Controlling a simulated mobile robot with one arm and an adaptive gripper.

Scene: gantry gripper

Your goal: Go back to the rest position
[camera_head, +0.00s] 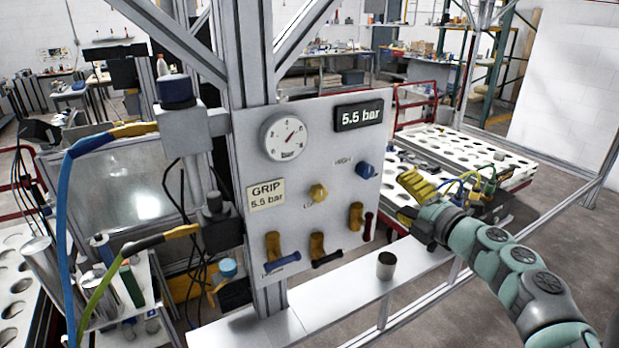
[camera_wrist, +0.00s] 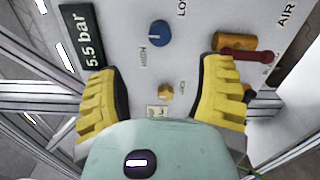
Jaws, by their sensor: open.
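My gripper (camera_head: 418,188) is at the right of the grey control panel (camera_head: 330,120) in the head view, in front of the panel and apart from it as far as I can see. In the wrist view its two yellow fingers are spread wide, and the gripper (camera_wrist: 160,82) is open and empty. Between and beyond the fingers show the blue knob (camera_wrist: 160,33) marked HIGH and a small yellow knob (camera_wrist: 166,91). The red-handled valve (camera_wrist: 243,50) lies just beyond the right finger, which partly covers its surroundings.
The panel carries a round gauge (camera_head: 286,136), a 5.5 bar display (camera_head: 358,115) and levers with blue (camera_head: 281,262), black (camera_head: 326,258) and red (camera_head: 368,227) handles. A metal cup (camera_head: 386,265) stands on the ledge (camera_head: 335,297) below. A white perforated table (camera_head: 470,150) is behind my arm.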

